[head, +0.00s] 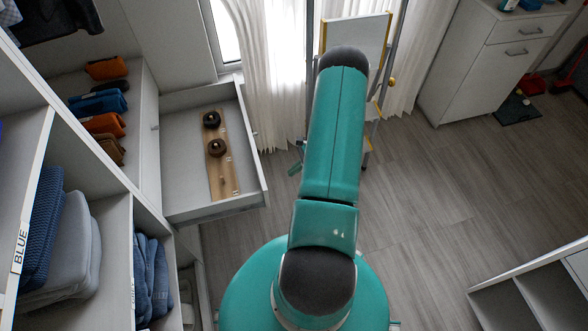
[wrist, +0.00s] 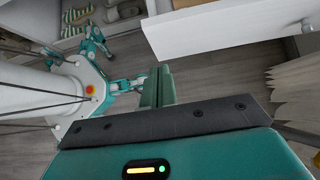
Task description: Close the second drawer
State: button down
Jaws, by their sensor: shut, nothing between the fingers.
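The open drawer (head: 225,207) juts out to the right from the white shelving in the head view. It holds a wooden board with two dark round things on it. Its white front panel (wrist: 225,32) crosses the top of the wrist view, with a round knob (wrist: 307,25) at the right. My gripper (wrist: 157,86) has its teal fingers together and empty, below the panel in the picture and apart from it. In the head view, part of my gripper (head: 296,160) shows left of my arm, to the right of the drawer front, with a gap between. My arm hides the rest.
Cubbies with folded blue and grey clothes (head: 75,245) stand at the left. A white curtain (head: 275,90) hangs behind the drawer. A ladder (head: 373,105) stands behind my arm. Grey floor (head: 440,190) is open to the right, with a white cabinet (head: 480,75) at the back.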

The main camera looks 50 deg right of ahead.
jog(key=w+a+f, duration=0.4)
jog(key=a, duration=0.2)
jog(key=shift+w+a, duration=0.25)
jog(key=shift+a, duration=0.1)
jog(key=w+a, duration=0.9)
jog(key=a, duration=0.5)
jog(key=w+a, duration=1)
jog(key=a, duration=0.4)
jog(key=shift+w+a, duration=0.25)
jog(key=shift+w, duration=0.05)
